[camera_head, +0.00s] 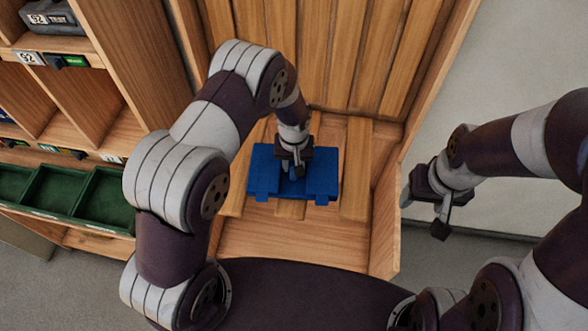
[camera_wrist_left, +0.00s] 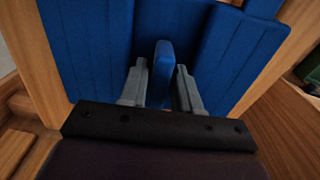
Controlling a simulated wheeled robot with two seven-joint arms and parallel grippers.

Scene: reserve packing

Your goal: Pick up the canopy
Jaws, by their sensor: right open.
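The blue folded bundle, which I take to be the canopy (camera_head: 320,180), lies flat across the slats of a wooden bin. It has two short tabs at its front edge. My left gripper (camera_head: 293,168) points down over its middle. In the left wrist view, the fingers of my left gripper (camera_wrist_left: 162,78) stand on either side of an upright blue ridge (camera_wrist_left: 163,62) on the canopy (camera_wrist_left: 90,45). I cannot tell whether they press on it. My right gripper (camera_head: 424,212) is open and empty, outside the bin at the right.
The wooden bin has a tall slatted back (camera_head: 330,55) and a right side wall (camera_head: 388,215) between the canopy and my right gripper. A wooden shelf (camera_head: 65,90) stands at the left, with green trays (camera_head: 55,188) and a grey case (camera_head: 52,17). Bare slats lie around the canopy.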

